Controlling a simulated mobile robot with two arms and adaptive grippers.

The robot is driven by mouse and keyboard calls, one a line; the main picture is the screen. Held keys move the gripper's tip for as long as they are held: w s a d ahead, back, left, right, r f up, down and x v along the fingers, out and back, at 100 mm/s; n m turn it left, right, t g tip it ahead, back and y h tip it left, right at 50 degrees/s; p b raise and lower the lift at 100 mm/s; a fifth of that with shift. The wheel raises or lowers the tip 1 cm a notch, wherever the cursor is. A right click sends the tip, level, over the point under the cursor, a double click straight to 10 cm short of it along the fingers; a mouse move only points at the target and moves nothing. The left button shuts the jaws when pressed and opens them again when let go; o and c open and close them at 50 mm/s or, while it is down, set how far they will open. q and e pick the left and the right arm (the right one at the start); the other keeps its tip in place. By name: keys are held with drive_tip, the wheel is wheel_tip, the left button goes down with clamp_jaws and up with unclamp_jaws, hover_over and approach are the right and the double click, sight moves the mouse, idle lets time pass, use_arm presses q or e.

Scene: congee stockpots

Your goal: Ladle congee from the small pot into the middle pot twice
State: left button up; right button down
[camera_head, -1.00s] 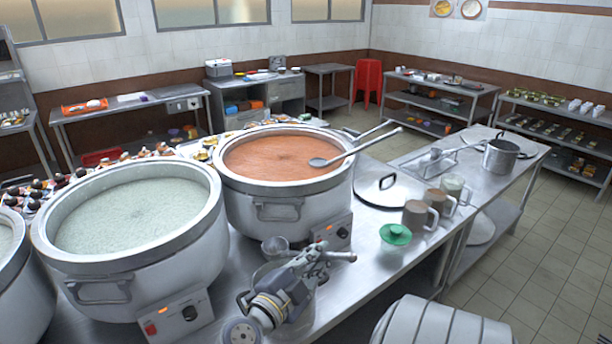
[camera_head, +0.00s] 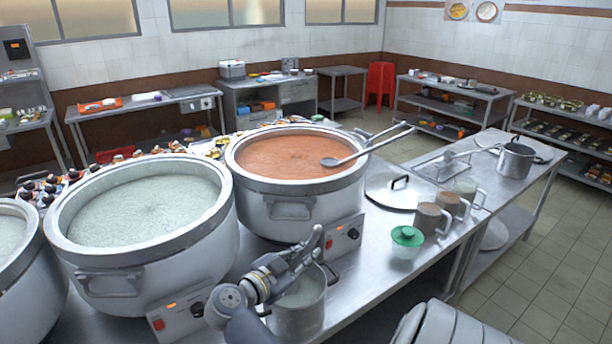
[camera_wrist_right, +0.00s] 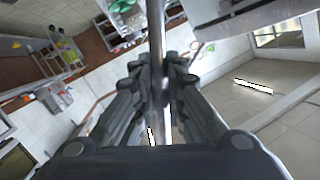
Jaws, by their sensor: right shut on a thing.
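The small pot (camera_head: 298,317) is a metal pot with pale congee, standing on the counter in front of the orange-filled pot. The middle pot (camera_head: 145,262) is a large steel stockpot of pale congee, to its left. My right gripper (camera_head: 312,246) is over the small pot and hides part of its rim. In the right wrist view its fingers (camera_wrist_right: 163,88) are shut on a thin metal ladle handle (camera_wrist_right: 155,32). The ladle's bowl is not visible; I cannot tell whether it is in the congee. My left gripper is not in view.
A large pot of orange congee (camera_head: 282,212) has another ladle (camera_head: 350,158) resting across it. Another large pot (camera_head: 22,285) is cut off at the left.

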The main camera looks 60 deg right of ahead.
use_arm(q)
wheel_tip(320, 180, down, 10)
drive_tip(key=b, duration=0.9)
use_arm(e)
drive_tip(key=s+a+f+m+h, duration=0.1)
drive_tip(key=s+a+f+m, duration=0.1)
drive_tip(key=s+f+m, duration=0.2)
wheel_tip(320, 180, down, 4)
drive_tip(key=s, duration=0.2)
drive_tip(key=shift+s+a+r+t+h, duration=0.25)
drive_tip(key=shift+s+a+t+h, duration=0.05)
drive_tip(key=shift+s+t, duration=0.1)
use_arm(q)
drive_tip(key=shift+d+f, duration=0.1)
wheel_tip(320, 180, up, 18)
drive_tip(key=p, duration=1.8)
use_arm(e)
wheel_tip(320, 180, up, 17)
drive_tip(key=shift+f, duration=0.15)
